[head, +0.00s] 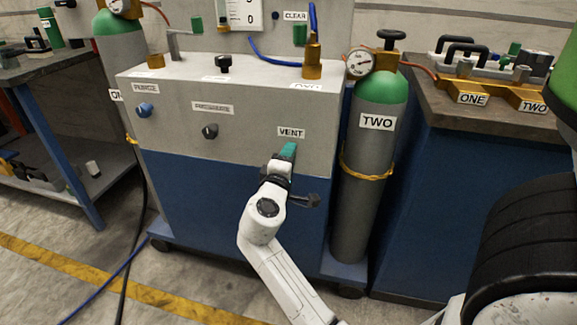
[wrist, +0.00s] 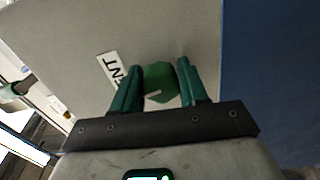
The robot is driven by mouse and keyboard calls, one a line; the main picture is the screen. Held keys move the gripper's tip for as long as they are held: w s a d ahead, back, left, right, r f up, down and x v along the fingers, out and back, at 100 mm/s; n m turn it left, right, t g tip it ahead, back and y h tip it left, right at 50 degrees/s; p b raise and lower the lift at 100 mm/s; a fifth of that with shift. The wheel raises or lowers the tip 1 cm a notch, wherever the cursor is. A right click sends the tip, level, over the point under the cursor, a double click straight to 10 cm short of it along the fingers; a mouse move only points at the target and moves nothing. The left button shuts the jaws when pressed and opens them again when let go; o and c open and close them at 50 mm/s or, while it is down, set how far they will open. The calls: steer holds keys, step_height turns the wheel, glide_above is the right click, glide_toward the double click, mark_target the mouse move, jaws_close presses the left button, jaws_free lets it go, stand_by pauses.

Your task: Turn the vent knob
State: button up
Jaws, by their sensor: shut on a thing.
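The vent knob (wrist: 160,82) is green and sits on the grey front panel (head: 240,140) of the cabinet, by the VENT label (head: 291,132). It shows a pale mark near its lower left edge in the wrist view. My gripper (head: 289,150) reaches up to the panel just below the label. In the wrist view its two teal fingers (wrist: 160,70) stand on either side of the knob, shut on it. The VENT label shows partly and tilted in the wrist view (wrist: 113,72), left of the fingers.
A blue PURGE knob (head: 145,110) and a black PRESSURE knob (head: 210,131) are farther left on the panel. Gas cylinder TWO (head: 374,150) stands close on the right, beside a blue workbench (head: 430,190). Open floor lies in front at the left.

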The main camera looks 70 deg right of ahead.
steer(key=shift+s+f+m+b, duration=0.1)
steer(key=shift+m+b, duration=0.3)
steer(key=shift+m, duration=0.2)
steer(key=shift+s+f+m+b, duration=0.1)
steer(key=shift+m+b, duration=0.3)
steer(key=shift+m, duration=0.2)
steer(key=o, duration=1)
steer(key=shift+r, duration=0.1)
steer(key=shift+o, duration=0.2)
steer(key=a+p, duration=0.2)
steer(key=a, duration=0.8)
steer(key=shift+s+a, duration=0.35)
steer(key=shift+a, duration=0.05)
